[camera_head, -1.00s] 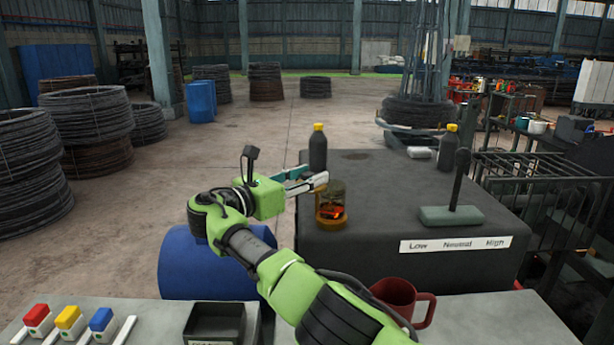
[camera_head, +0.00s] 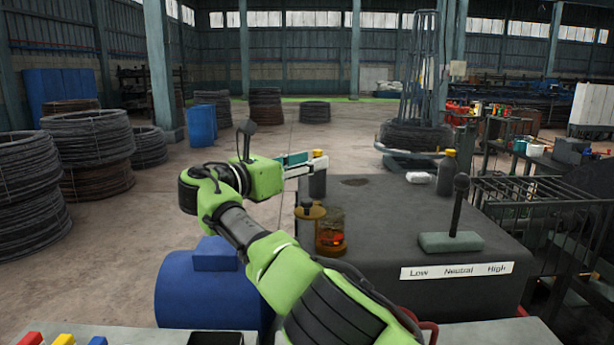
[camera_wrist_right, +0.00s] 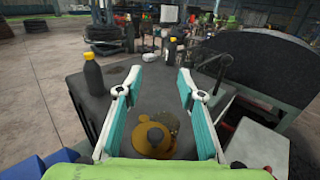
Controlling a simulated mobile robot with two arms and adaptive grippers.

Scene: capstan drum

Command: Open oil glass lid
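The oil glass (camera_head: 332,236), a clear jar with amber and orange contents, stands on the dark machine top. Its amber round lid (camera_head: 309,212) with a dark knob sits beside the rim, to its left at about rim height; I cannot tell how it is attached. In the right wrist view the lid (camera_wrist_right: 150,145) shows low between the fingers, knob facing the camera, with a round opening beside it. My right gripper (camera_head: 305,160) is above the lid and glass, apart from them. In the wrist view my right gripper (camera_wrist_right: 157,82) is open and empty. My left gripper is not in view.
A dark bottle with a yellow cap (camera_head: 318,175) stands behind the gripper. A lever on a grey-green base (camera_head: 450,242) stands on the right of the machine top (camera_head: 400,215). A blue drum (camera_head: 205,290) lies at left.

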